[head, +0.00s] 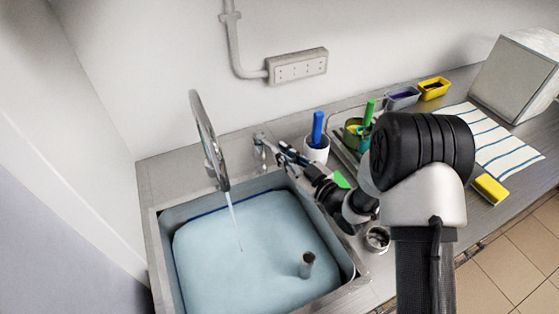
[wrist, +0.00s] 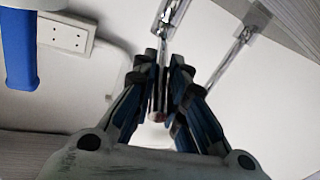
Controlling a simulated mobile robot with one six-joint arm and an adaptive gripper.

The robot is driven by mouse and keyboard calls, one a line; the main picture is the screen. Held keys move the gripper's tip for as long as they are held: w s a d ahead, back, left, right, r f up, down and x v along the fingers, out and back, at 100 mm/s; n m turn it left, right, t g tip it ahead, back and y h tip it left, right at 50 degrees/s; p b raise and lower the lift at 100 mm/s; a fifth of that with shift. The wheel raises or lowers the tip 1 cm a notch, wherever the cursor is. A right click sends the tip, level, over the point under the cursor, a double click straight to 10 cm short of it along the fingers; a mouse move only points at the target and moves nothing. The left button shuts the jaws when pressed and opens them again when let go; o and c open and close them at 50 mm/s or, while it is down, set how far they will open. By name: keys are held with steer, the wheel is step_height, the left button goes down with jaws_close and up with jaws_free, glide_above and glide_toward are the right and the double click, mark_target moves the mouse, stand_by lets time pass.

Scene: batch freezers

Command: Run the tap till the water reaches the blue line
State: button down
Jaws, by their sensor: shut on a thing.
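The sink (head: 161,268) holds a broad pool of pale blue water (head: 215,255). A thin stream falls into it from the tall curved tap spout (head: 209,145). The dark blue line (head: 228,205) shows on the sink's back wall, right at or just above the water's edge; the exact gap is too small to tell. My gripper (head: 282,150) is at the tap body (head: 260,148), behind the sink's back right corner. In the wrist view my gripper (wrist: 160,85) is shut on the tap's slim lever (wrist: 157,112), whose end shows between the fingers.
A grey standpipe (head: 307,264) rises from the water. Right of the sink stand a white cup with a blue-handled tool (head: 317,130), a green-handled tool (head: 369,112), a small metal bowl (head: 377,239) and a yellow sponge (head: 490,189). A socket strip (head: 298,67) is on the wall.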

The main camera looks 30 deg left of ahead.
steer(key=shift+w+r, duration=0.1)
steer(key=c, duration=1.6)
jaws_free()
steer(key=v, duration=1.2)
